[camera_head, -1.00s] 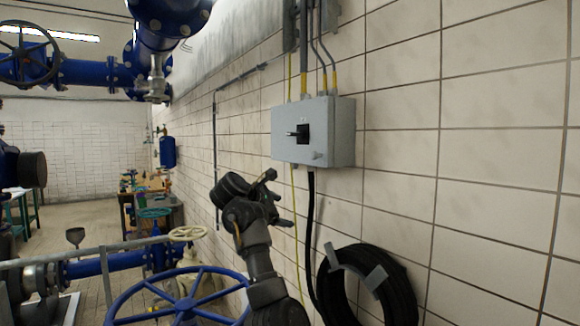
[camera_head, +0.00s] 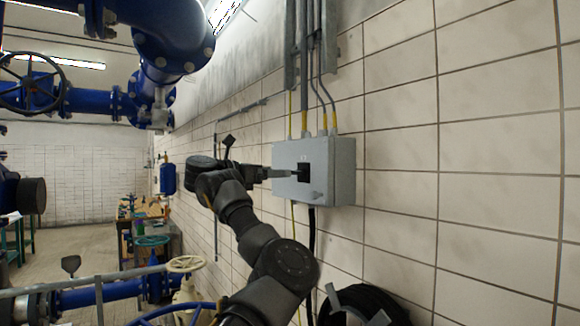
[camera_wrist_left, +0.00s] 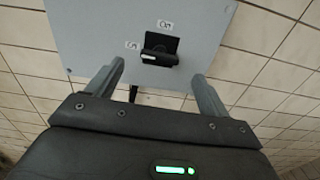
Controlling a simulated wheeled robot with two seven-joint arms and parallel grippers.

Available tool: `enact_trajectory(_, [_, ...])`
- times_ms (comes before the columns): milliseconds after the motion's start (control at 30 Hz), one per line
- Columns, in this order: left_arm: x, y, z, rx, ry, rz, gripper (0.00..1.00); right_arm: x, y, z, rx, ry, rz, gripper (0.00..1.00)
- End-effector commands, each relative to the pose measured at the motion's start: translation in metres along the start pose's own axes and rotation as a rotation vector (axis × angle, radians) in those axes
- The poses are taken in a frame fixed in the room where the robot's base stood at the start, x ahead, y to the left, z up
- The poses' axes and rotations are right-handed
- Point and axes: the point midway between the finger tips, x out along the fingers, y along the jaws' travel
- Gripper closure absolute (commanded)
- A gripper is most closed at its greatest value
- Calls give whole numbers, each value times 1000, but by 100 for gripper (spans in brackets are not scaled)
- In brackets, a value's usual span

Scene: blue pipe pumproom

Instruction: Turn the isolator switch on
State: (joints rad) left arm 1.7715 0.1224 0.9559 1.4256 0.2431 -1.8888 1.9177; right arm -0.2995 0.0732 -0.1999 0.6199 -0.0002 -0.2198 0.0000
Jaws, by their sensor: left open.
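The isolator switch is a black rotary handle on a black square plate (camera_head: 304,173), on the front of a grey box (camera_head: 338,160) on the tiled wall. In the left wrist view the handle (camera_wrist_left: 158,55) lies roughly crosswise, its white mark at the left end near a small label (camera_wrist_left: 133,46). A second label (camera_wrist_left: 165,24), which looks like "ON", sits above it. My left gripper (camera_head: 287,173) points at the switch from the left. In the wrist view its open fingers (camera_wrist_left: 158,71) stand either side of the handle, just short of it; contact is not visible.
Grey conduits (camera_head: 304,70) run up from the box. The wall right of the box is bare.

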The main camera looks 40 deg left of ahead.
Motion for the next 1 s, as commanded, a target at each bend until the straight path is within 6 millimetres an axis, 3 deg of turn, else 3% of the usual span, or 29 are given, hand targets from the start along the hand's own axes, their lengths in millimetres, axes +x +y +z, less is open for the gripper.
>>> enact_trajectory(100, [24, -1, 6, -1, 2, -3, 20, -20, 2, -1, -1, -1, 2, 67])
enact_trajectory(300, [51, 0, 4, 1, 2, -2, 20, -34, 6, -2, -3, -2, 7, 67])
enact_trajectory(733, [62, 0, 0, 2, 0, 0, 20, -37, 8, -2, -4, -3, 9, 67])
enact_trajectory(1000, [62, 0, 0, 1, 0, 0, 53, -37, 8, -2, -3, -2, 8, 67])
